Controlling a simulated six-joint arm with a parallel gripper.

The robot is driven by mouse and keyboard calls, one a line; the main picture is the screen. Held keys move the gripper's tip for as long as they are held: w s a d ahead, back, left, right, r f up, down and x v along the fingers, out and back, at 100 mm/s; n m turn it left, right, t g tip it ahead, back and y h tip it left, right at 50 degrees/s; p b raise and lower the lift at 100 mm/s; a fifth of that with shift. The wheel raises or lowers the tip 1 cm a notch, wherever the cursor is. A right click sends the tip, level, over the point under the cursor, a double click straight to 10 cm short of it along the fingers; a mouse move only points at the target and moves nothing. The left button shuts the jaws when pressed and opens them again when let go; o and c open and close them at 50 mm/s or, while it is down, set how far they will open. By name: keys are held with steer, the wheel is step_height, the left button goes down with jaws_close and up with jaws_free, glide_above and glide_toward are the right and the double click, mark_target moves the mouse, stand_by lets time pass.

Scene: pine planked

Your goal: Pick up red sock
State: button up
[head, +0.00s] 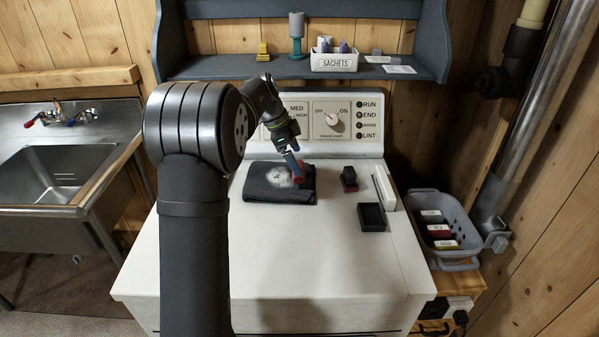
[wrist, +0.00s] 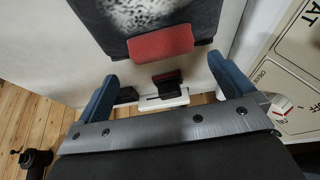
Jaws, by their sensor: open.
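The red sock (head: 299,178) is a small red bundle at the right side of a dark folded cloth (head: 262,193) on top of the white machine. In the wrist view the red sock (wrist: 160,43) lies across the near edge of the dark cloth (wrist: 195,20), which has a white speckled patch. My gripper (head: 292,164) is close to the sock in the head view and partly hides it. In the wrist view my gripper (wrist: 162,70) is open and empty. Its blue fingers are spread wider than the sock, and the sock appears ahead of them.
A dark-and-red block (head: 349,179), a black tray (head: 372,217) and a white bar (head: 384,187) stand right of the cloth. The control panel (head: 325,118) and shelf (head: 210,68) rise behind. A grey basket (head: 452,210) is at right. The machine's front top is clear.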

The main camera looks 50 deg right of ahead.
steer(key=x, duration=0.5)
steer(key=shift+w+f, duration=0.15)
steer(key=shift+w, duration=0.25)
steer(key=c, duration=1.1)
steer(key=shift+o, duration=0.2)
